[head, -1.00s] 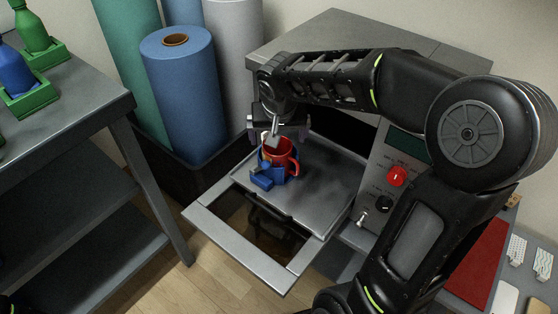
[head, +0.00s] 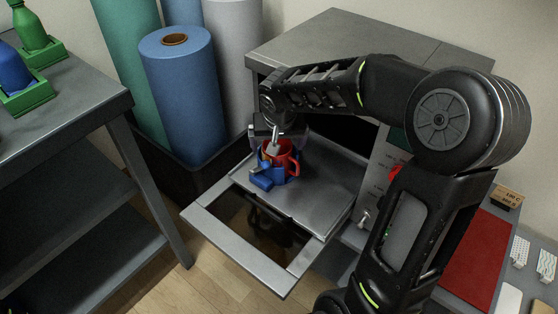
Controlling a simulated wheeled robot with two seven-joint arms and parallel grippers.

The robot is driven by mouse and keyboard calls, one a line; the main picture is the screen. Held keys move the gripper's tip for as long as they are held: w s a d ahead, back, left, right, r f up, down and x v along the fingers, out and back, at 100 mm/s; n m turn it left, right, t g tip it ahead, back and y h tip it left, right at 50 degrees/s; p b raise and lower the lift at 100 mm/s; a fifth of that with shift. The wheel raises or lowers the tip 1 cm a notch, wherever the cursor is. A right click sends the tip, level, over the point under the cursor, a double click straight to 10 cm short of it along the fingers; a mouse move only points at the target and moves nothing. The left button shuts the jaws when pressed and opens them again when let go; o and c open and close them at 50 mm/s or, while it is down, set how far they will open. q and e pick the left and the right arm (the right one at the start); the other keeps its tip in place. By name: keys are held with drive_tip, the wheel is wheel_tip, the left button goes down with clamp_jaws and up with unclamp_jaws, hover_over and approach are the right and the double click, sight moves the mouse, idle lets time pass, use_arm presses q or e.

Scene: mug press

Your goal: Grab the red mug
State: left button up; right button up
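The red mug (head: 281,162) sits in a blue holder (head: 262,181) on the metal tray (head: 315,203) of the press, its handle to the right. My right gripper (head: 279,142) is above and just behind the mug's rim. Its fingers look spread to either side of the mug, with no clear grip on it. The fingertips are partly hidden by the mug and gripper body. My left gripper is not in view.
The press housing (head: 340,38) stands behind the tray, partly hidden by my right arm. Rolls of material (head: 184,90) stand behind left. A grey table (head: 75,95) with bottles is at the left. A red mat (head: 474,262) lies at the right.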

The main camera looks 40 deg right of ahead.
clamp_jaws()
idle(1.0)
